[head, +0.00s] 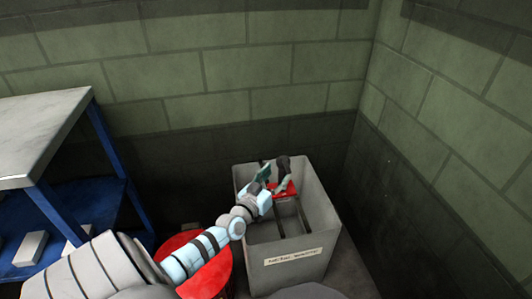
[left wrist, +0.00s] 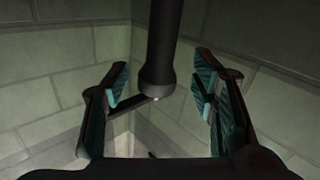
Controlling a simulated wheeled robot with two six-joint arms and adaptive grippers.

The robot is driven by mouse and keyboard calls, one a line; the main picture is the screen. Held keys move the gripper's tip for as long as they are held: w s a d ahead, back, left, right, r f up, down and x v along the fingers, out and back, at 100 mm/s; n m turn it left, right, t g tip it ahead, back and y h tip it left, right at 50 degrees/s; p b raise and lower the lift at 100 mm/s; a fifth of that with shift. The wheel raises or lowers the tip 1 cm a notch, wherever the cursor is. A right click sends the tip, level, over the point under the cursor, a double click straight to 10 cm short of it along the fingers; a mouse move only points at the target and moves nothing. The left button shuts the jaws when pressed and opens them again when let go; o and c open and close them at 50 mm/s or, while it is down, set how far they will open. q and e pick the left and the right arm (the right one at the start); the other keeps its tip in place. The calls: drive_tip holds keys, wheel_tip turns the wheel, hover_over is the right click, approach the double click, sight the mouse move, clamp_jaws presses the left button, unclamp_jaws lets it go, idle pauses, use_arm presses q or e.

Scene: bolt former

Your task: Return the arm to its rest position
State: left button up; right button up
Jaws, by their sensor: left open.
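My left arm (head: 205,247) reaches from the lower left to the grey bin (head: 290,270). My left gripper (head: 274,174) is over the bin's opening, with its teal-padded fingers spread apart. The left wrist view shows the same gripper (left wrist: 160,88) with a wide gap between the fingers. A dark rod with a rounded end (left wrist: 162,50) hangs down in that view between the fingers, apart from both pads; I cannot tell what it is. A red piece (head: 285,190) shows just beside the gripper within the bin's outline. My right gripper is not in view.
A red round top (head: 208,280) stands left of the bin, partly behind my arm. A blue-framed shelf with a grey top (head: 40,130) is at the left, with pale blocks (head: 30,247) on its lower level. Green block walls (head: 230,68) close in behind and at right.

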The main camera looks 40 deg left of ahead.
use_arm(q)
drive_tip(key=s+d, duration=0.1)
drive_tip(key=s, duration=0.6)
drive_tip(key=shift+s+d, duration=0.2)
drive_tip(key=shift+s, duration=0.15)
